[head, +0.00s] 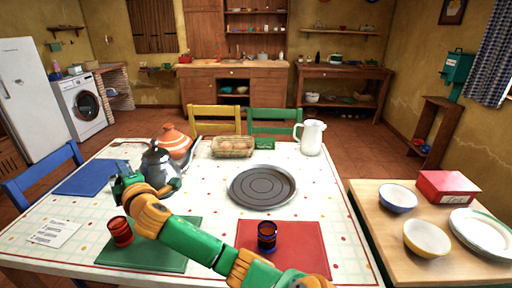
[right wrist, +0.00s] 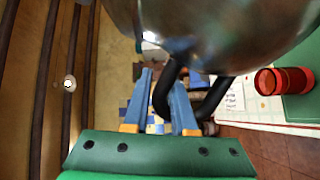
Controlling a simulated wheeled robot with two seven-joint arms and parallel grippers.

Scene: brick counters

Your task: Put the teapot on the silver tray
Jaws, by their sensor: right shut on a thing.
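The grey metal teapot (head: 159,166) is at the left of the table in the head view, its spout toward the right. My right gripper (head: 128,184) is at its left side, shut on its handle. In the right wrist view the black handle (right wrist: 166,92) passes between my blue fingers (right wrist: 160,108), and the teapot's shiny body (right wrist: 225,28) fills the top. I cannot tell whether its base touches the table. The round silver tray (head: 262,187) lies empty at the middle of the table, right of the teapot. My left gripper is not in view.
An orange tagine-like pot (head: 174,141) stands close behind the teapot. A basket (head: 233,147) and a white pitcher (head: 311,137) stand farther back. A red cup (head: 120,232) and a blue cup (head: 267,237) stand in front. Bare tablecloth lies between teapot and tray.

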